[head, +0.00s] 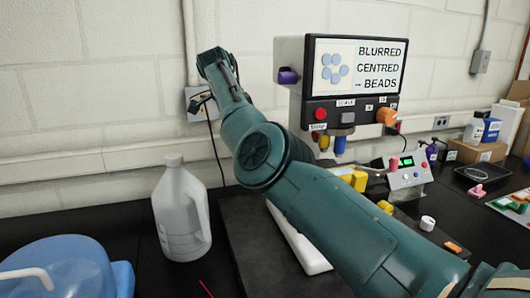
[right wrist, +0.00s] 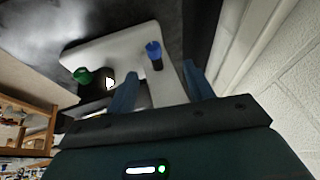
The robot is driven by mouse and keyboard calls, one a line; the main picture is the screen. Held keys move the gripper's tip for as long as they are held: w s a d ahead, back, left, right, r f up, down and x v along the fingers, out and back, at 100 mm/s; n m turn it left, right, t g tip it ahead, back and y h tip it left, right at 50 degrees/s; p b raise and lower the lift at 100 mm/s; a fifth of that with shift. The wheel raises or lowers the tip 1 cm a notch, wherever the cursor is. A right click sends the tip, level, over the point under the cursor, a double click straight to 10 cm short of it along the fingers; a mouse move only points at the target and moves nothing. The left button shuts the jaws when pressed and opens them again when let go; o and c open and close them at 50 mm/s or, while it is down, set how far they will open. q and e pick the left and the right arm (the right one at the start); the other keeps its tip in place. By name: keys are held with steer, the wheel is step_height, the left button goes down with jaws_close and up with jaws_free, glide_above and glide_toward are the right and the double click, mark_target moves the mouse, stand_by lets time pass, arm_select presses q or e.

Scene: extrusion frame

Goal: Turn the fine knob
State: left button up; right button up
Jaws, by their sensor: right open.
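A boxy device with a screen (head: 359,66) reading "BLURRED CENTRED – BEADS" stands on the bench. A purple knob (head: 288,76) is on its left side and an orange knob (head: 387,117) at its lower right; I cannot read which is the fine one. My right arm crosses from the lower right up to the wall, left of the device. Its fingers cannot be made out in the head view. In the right wrist view my right gripper (right wrist: 160,88) is open and empty, near a pale plate (right wrist: 110,47) with a blue cylinder (right wrist: 153,52) and a green one (right wrist: 82,75). My left gripper is out of view.
A white jug (head: 180,212) and a blue container (head: 62,268) stand at the left. A small control box with a green display (head: 407,170), a white knob (head: 427,223) and bottles lie to the right. The wall is close behind the bench.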

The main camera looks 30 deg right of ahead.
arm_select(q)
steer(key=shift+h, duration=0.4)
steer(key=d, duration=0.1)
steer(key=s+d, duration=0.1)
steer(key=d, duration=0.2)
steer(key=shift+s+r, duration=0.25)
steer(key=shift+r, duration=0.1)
arm_select(e)
steer(key=s+x, duration=0.1)
steer(key=x, duration=1.3)
steer(key=shift+s+d+m+g, duration=0.15)
steer(key=shift+s+m+g, duration=0.15)
steer(key=shift+s, duration=0.15)
steer(key=shift+r, duration=0.1)
steer(key=c, duration=1)
steer(key=shift+o, duration=0.2)
